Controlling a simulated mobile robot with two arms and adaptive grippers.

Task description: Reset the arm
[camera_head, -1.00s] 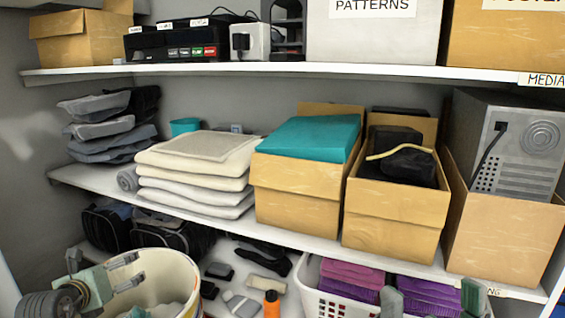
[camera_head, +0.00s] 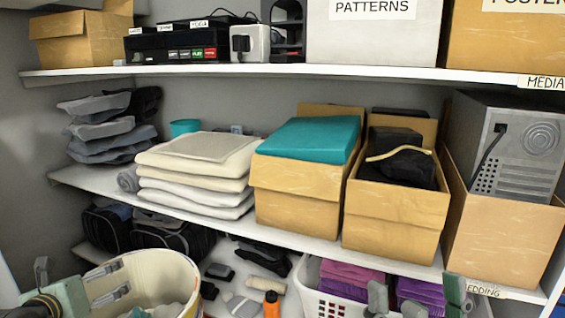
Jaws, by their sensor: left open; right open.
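My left gripper (camera_head: 80,280) is at the bottom left, in front of the lower shelf. Its grey fingers are spread apart and hold nothing; one overlaps the rim of the cream bucket (camera_head: 165,260) in the picture. My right gripper (camera_head: 415,298) shows only its fingertips at the bottom edge, right of centre. They are apart, with nothing seen between them but the white basket (camera_head: 335,312) and its folded purple cloths (camera_head: 420,291) behind. Whether either gripper touches anything cannot be told. Most of both arms is out of view.
The middle shelf holds folded towels (camera_head: 195,180), cardboard boxes (camera_head: 300,205) and a grey computer case (camera_head: 515,140). An orange bottle (camera_head: 271,304) and small dark items lie between bucket and basket. Black bags (camera_head: 165,238) sit at the lower left. The shelf edges jut forward.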

